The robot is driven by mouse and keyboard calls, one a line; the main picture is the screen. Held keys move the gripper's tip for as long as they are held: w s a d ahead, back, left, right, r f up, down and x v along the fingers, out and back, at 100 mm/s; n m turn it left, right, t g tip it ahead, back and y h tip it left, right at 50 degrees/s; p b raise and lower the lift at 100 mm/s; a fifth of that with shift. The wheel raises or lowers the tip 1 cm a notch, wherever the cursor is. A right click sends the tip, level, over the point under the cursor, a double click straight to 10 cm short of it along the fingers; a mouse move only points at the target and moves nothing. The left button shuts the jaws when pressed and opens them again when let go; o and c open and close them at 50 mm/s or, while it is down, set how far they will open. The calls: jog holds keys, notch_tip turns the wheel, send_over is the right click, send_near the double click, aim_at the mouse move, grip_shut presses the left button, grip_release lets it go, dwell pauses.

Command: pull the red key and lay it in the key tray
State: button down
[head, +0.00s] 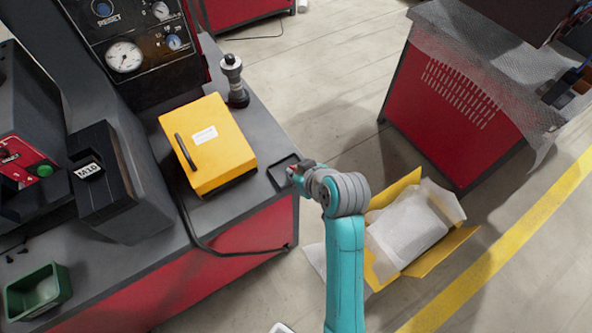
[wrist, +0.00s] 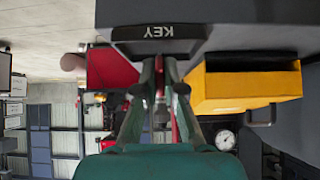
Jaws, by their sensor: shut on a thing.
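The key tray (head: 275,178) is a small dark tray at the right corner of the grey bench top. In the wrist view its front edge (wrist: 125,34) carries a white KEY label. My gripper (head: 293,171) is at the tray's right side in the head view; in the wrist view its fingertips (wrist: 160,62) are close to the labelled edge. It is shut on the red key (wrist: 174,122), of which only a thin red sliver shows between the fingers. Whether the key touches the tray cannot be told.
A yellow box (head: 228,138) with a black handle stands left of the tray; it also shows in the wrist view (wrist: 245,88). A dark post (head: 234,82) stands behind it. An open carton (head: 458,240) is on the floor at right. A green bin (head: 42,288) sits at lower left.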

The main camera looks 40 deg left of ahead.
jog(key=shift+f, duration=0.5)
jog(key=c, duration=1.2)
grip_release()
jog(key=v, duration=1.2)
jog(key=shift+w+d, duration=0.1)
